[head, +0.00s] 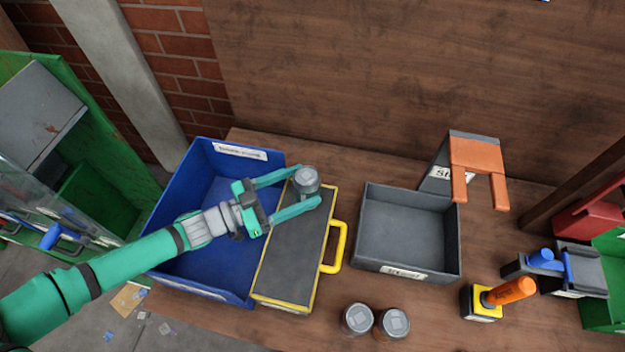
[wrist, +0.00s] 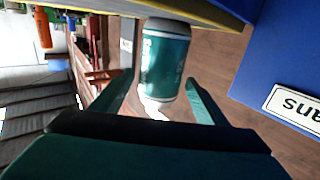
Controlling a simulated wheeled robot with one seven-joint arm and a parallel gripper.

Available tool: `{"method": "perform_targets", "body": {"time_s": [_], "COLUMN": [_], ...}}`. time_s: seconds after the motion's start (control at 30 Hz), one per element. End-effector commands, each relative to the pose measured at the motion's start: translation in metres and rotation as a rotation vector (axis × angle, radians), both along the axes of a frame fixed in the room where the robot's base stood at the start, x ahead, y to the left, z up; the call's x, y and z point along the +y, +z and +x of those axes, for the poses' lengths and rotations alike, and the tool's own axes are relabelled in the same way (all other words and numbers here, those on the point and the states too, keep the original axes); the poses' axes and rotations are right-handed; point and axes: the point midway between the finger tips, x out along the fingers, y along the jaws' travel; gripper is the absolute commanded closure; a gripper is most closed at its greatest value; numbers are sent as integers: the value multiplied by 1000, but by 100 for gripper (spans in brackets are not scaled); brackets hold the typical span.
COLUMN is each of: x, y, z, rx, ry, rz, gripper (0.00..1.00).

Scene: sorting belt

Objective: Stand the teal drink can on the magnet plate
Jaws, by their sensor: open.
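The teal drink can (head: 306,181) stands upright at the far end of the magnet plate (head: 290,245), a grey slab with yellow edges and a yellow handle. In the wrist view the can's teal side (wrist: 165,65) shows, with one end against the yellow-edged plate (wrist: 100,8). My gripper (head: 310,186) is open, with one finger on either side of the can. In the wrist view the fingers (wrist: 160,78) show gaps to the can. Whether either finger touches it, I cannot tell for sure.
A blue bin (head: 165,215) lies left of the plate and a grey tray (head: 368,215) right of it. Two more cans (head: 357,319) (head: 393,323) stand at the front. An orange-handled lever (head: 512,291) and an orange fork-shaped piece (head: 478,156) are farther right.

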Motion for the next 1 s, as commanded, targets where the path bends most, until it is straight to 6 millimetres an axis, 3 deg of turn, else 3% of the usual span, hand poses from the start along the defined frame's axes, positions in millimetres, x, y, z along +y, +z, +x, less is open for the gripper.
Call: {"method": "perform_targets", "body": {"time_s": [0.23,0.8,0.9,1.0], "x": [18,19,18,15], "y": [0,1,10,33], "z": [-10,-10,-10,-10], "rx": [0,0,-8,-28], "ry": [0,-2,-8,-26], "rz": [-1,-2,-22,-73], "gripper": [33,33,33,33]}}
